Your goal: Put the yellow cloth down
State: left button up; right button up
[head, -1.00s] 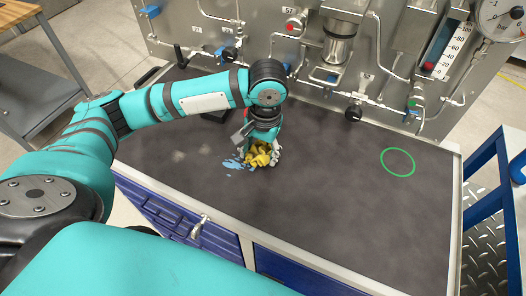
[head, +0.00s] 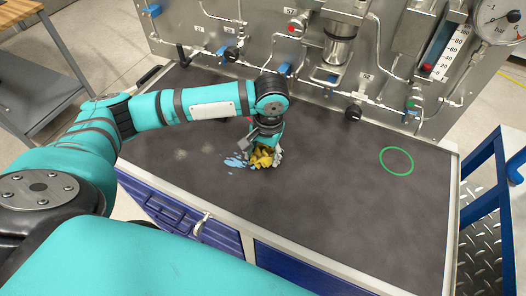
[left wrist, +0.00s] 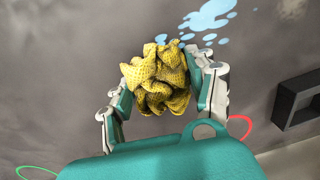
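The yellow cloth (head: 263,158) is a crumpled bundle low over the dark worktop (head: 330,190), beside a pale blue spill (head: 235,162). In the left wrist view the cloth (left wrist: 158,78) sits between the two fingers of my left gripper (left wrist: 160,85), which are closed around it. In the head view my left gripper (head: 266,148) points down at the cloth and partly hides it. I cannot tell whether the cloth touches the worktop. My right gripper is not in view.
A green ring (head: 397,147) is marked on the clear right side of the worktop. A red curved line (left wrist: 246,126) and a dark open box (left wrist: 300,98) show in the left wrist view. A gauge panel with pipes and valves (head: 340,45) stands along the back.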

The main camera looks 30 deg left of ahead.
pick_arm(q)
jog(key=o, duration=0.4)
jog(key=shift+f, duration=0.25)
jog(key=shift+r, duration=0.15)
